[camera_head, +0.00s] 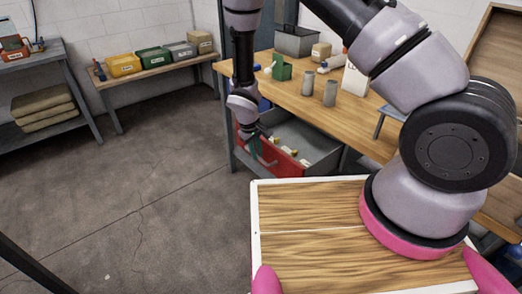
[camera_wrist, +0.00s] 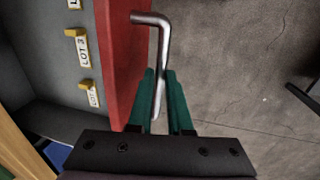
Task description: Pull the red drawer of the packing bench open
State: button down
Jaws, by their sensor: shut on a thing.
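The packing bench (camera_head: 345,112) has a wooden top and a grey frame. Its red-fronted drawer (camera_head: 287,168) stands pulled out, with the grey inside and several small items showing. In the wrist view the red front (camera_wrist: 122,50) runs along the left, with a bent metal bar handle (camera_wrist: 152,18) standing off it. My gripper (camera_wrist: 160,80) has green fingers shut on the bar, one on each side. In the head view my gripper (camera_head: 256,151) is at the drawer's front, and the handle is partly hidden by it.
Cans (camera_head: 330,93), a green block and a grey bin (camera_head: 296,40) stand on the bench. A low shelf with coloured boxes (camera_head: 154,60) is at the back. A wooden board (camera_head: 305,215) lies in front of me. The floor (camera_head: 150,190) left of the drawer is clear.

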jog(key=c, duration=0.8)
grip_release()
jog(key=shift+c, duration=0.2)
notch_tip(320, 180, up, 11)
jog(key=s+a, duration=0.1)
jog(key=shift+s+a+f, duration=0.15)
jog(key=shift+a+f, duration=0.05)
jog(key=shift+a, duration=0.15)
